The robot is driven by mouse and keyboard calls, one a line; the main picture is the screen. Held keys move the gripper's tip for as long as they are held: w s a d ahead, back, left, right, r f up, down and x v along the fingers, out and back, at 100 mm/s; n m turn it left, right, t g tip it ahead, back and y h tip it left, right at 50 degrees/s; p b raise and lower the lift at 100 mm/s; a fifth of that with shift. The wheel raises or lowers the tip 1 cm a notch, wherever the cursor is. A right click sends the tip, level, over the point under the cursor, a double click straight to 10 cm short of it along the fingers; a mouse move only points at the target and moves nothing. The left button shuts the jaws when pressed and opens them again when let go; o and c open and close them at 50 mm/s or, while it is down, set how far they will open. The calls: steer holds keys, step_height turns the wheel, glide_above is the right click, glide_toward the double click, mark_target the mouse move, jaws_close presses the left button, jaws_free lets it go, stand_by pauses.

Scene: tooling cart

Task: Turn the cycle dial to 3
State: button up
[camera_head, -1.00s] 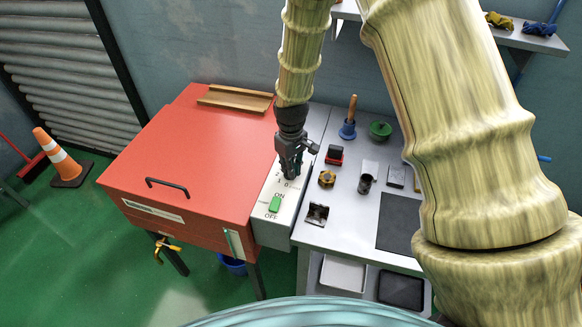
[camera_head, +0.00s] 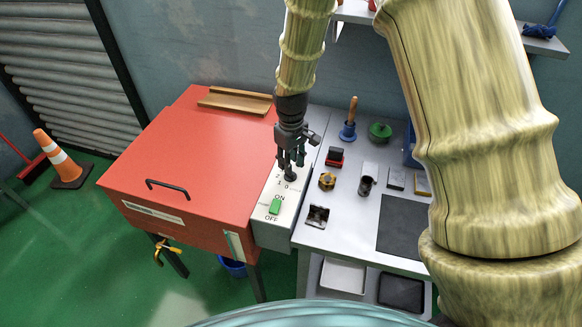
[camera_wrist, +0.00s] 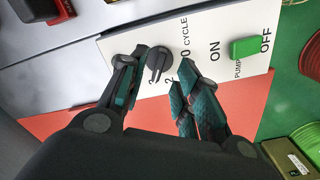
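The black cycle dial (camera_wrist: 158,62) sits on the white control panel, with the printed word CYCLE and numerals around it. Its exact pointer setting is hard to read. In the head view the dial (camera_head: 291,176) shows just under my fingers, with numerals to its left and below. My gripper (camera_wrist: 164,64) is open, one finger on each side of the dial in the wrist view. The fingers appear slightly above the panel; I cannot tell whether either touches the dial. The right finger covers part of the numerals.
A green pump switch (camera_head: 275,205) lies on the same panel, in front of the dial. The red cabinet (camera_head: 195,160) stands to the left.

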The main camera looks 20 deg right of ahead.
step_height(320, 180, up, 8)
stand_by(0.4)
steer(key=shift+r, duration=0.1)
